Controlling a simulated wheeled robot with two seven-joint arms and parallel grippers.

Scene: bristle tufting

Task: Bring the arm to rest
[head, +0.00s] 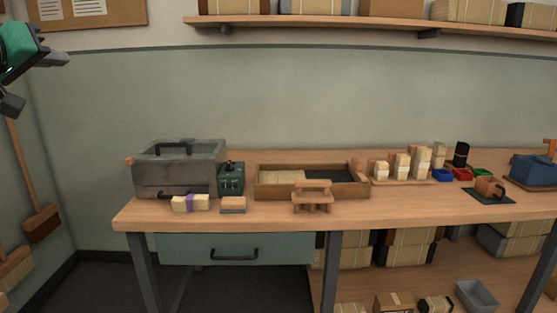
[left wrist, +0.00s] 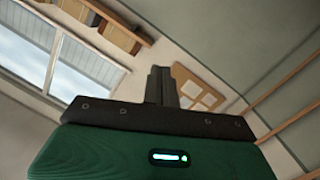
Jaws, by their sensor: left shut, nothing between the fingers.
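My left gripper (head: 50,60) is at the upper left edge of the head view, raised high and well away from the workbench (head: 300,220). In the left wrist view its two dark fingers (left wrist: 161,84) are together, with nothing between them. That view looks past the green gripper body toward a window, a shelf and a pinboard. My right gripper is not in either view.
On the bench stand a grey lidded box (head: 180,168), a green device (head: 231,180), a wooden tray (head: 340,190), bristle bundles (head: 402,165) and a blue bin (head: 534,170). Brooms (head: 42,222) hang at left. A shelf (head: 400,28) runs above.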

